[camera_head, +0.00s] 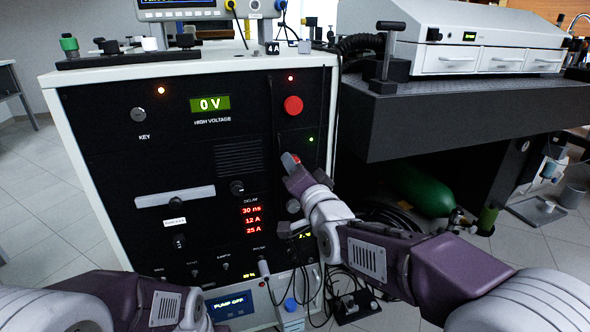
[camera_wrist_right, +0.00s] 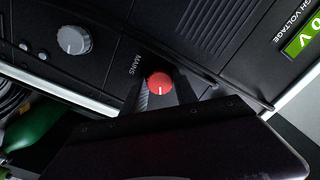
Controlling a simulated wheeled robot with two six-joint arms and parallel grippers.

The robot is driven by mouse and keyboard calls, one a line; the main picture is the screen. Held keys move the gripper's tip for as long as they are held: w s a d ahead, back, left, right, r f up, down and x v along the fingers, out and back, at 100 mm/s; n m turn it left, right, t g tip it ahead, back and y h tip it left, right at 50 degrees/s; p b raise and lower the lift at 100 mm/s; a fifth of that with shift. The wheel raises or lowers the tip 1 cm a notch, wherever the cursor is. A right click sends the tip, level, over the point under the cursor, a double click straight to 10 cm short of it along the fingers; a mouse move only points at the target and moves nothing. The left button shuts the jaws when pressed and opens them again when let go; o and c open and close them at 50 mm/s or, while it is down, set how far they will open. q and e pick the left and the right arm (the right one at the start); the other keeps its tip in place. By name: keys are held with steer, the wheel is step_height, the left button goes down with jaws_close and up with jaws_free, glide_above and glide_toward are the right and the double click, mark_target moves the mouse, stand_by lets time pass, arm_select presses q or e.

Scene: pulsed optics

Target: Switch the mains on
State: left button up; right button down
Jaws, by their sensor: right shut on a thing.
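The red mains knob (camera_wrist_right: 160,83) sits on the black front panel (camera_head: 90,120) of the rack, beside the word MAINS in the right wrist view. It has a short white pointer line. My right gripper (camera_wrist_right: 159,92) is shut on it, with a dark finger on either side. In the head view, my right gripper (camera_head: 291,160) reaches the right column of the panel and mostly covers the knob. A green lamp (camera_head: 311,139) is lit above it. My left forearm shows at the bottom left; its gripper is outside the picture.
A red round button (camera_head: 293,105) and a lit red lamp are higher in the same column. The voltage display (camera_head: 210,104) reads 0 V. A grey knob (camera_wrist_right: 74,40) is near the mains knob. A dark optical table (camera_head: 450,125) stands close on the right, with a green cylinder (camera_head: 422,190) below.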

stand_by(0.4)
steer(key=c, duration=1)
jaws_free()
steer(key=shift+o, duration=0.2)
steer(key=p+v, duration=0.3)
steer(key=v, duration=0.6)
steer(key=shift+r, duration=0.1)
